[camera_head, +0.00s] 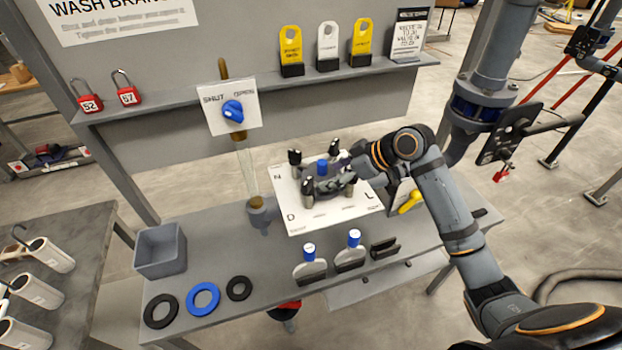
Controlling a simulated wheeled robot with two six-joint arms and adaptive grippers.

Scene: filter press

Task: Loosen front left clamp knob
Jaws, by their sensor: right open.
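The filter unit stands on a white plate (305,217) marked N, D and L on the grey bench. Several dark clamp knobs stand around a blue-capped part (322,167) at its centre. The front left clamp knob (308,190) is dark and upright on the near left side. My right gripper (335,184) is open, low over the plate, its fingers close to the front left knob from the right. I cannot tell whether they touch it. The gripper and wrist partly hide the right side of the filter unit. My left gripper is not in view.
A blue valve handle (233,110) on a SHUT/OPEN card stands behind on the left. Two blue-capped holders (310,265) stand in front of the plate. Rings (203,299) and a grey bin (160,250) lie at the left. A shelf (260,95) holds red padlocks and tags.

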